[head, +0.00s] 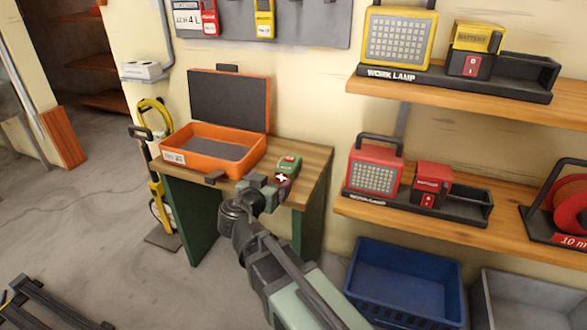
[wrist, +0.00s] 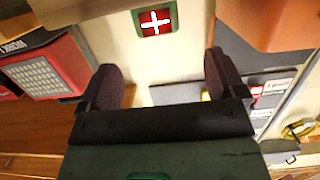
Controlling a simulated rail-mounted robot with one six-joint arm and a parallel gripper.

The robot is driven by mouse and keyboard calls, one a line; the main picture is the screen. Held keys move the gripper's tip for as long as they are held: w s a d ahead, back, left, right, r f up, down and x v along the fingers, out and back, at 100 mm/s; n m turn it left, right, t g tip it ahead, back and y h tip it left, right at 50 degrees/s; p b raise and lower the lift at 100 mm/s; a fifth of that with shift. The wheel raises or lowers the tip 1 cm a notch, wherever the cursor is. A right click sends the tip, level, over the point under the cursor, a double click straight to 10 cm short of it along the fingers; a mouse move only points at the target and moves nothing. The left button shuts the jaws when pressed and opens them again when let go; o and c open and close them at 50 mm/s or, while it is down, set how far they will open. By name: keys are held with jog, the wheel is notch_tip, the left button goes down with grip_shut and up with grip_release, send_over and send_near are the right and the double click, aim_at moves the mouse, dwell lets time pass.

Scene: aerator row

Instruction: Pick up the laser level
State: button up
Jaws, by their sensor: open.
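The laser level is a small green box (head: 289,165) with a red face marked by a white cross. It sits on the wooden workbench (head: 312,172), right of the orange case. In the wrist view, the laser level (wrist: 155,21) is at the top, beyond the fingertips and roughly in line with the gap between them. My gripper (wrist: 162,77) is open and empty, its two dark pads apart. In the head view, my gripper (head: 258,188) is at the bench's front edge, just in front of and left of the laser level, partly overlapping it in the picture.
An open orange case (head: 176,160) stands on the left of the bench. Shelves at the right hold a red work lamp (head: 375,170) and a yellow work lamp (head: 399,39). A blue bin (head: 404,285) and a grey bin (head: 525,302) are below.

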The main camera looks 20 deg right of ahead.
aim_at(286, 165)
jog(key=b+x, duration=0.2)
jog(key=x, duration=0.9)
jog(key=shift+s+d+f, duration=0.1)
jog(key=shift+s, duration=0.1)
jog(key=c, duration=1.3)
